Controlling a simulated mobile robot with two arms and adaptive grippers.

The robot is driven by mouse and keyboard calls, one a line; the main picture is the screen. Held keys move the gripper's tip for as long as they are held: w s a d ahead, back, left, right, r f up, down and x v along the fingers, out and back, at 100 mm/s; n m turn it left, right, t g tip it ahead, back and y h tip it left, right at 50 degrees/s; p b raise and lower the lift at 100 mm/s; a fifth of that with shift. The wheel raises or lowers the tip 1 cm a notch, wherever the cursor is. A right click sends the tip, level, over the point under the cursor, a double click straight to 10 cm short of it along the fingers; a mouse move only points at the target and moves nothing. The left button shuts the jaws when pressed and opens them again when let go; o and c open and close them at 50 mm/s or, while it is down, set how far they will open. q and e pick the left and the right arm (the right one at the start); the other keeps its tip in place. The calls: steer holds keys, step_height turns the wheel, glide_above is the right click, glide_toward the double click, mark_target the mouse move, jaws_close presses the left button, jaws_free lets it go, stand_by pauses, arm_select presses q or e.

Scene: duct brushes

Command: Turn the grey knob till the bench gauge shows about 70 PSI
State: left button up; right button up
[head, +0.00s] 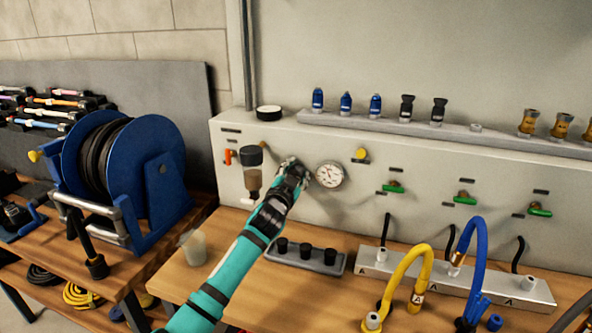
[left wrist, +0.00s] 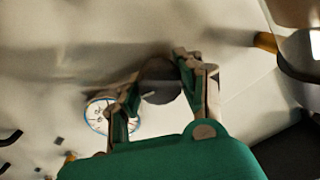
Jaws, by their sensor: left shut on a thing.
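My left gripper (head: 291,167) reaches up to the sloped front panel, just left of the round white bench gauge (head: 330,175). In the left wrist view the gripper (left wrist: 161,76) has a finger on each side of the dark grey round knob (left wrist: 160,88) and is shut on it. In the head view the gripper hides the knob. The gauge also shows in the left wrist view (left wrist: 96,114), partly behind a finger. Its face is too small and blurred for me to read the pressure. My right gripper is not in view.
A filter bowl (head: 252,172) hangs close to the left of my gripper. A yellow knob (head: 361,154) and green-handled valves (head: 393,188) are to the right. A grey block with black caps (head: 305,257) lies on the bench below. A blue hose reel (head: 120,170) stands left.

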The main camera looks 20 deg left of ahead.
arm_select(q)
steer(key=shift+m, duration=0.7)
steer(key=o, duration=1.2)
steer(key=shift+o, duration=0.2)
steer(key=shift+s, duration=0.1)
steer(key=shift+s+f, duration=0.1)
steer(key=shift+s, duration=0.15)
steer(key=s, duration=1.1)
steer(key=shift+s, duration=0.15)
steer(key=shift+a+f, duration=0.1)
steer(key=shift+f, duration=0.05)
